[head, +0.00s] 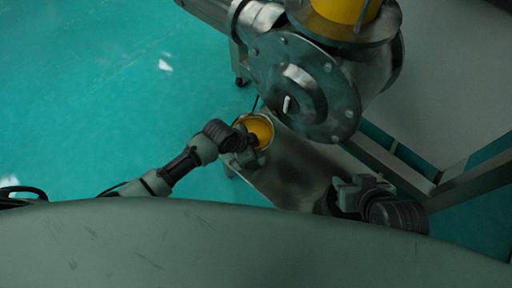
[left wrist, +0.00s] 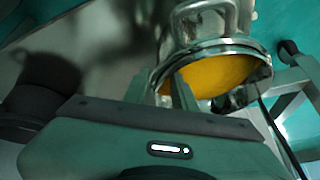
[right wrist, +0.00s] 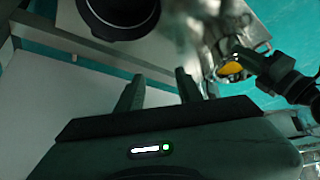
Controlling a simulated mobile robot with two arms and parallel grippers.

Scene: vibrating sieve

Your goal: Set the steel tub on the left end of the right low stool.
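The steel tub (head: 265,143), a round metal vessel with orange-yellow contents, is at the left end of the low stool (head: 298,182) in the head view. I cannot tell whether its base touches the stool top. My left gripper (head: 241,137) is at the tub's left side. In the left wrist view its fingers (left wrist: 165,88) are at the near rim of the tub (left wrist: 208,47), closer together than the right gripper's fingers, and appear shut on it. The exact contact is hidden. My right gripper (right wrist: 158,88) is open and empty; in the head view it is by the stool's right end (head: 352,190).
A large steel sieve machine (head: 305,88) with a round flange stands just above the stool, close to the tub. A grey steel frame (head: 405,178) lies to the right. My own green-grey body fills the bottom. Open teal floor (head: 100,110) is at the left.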

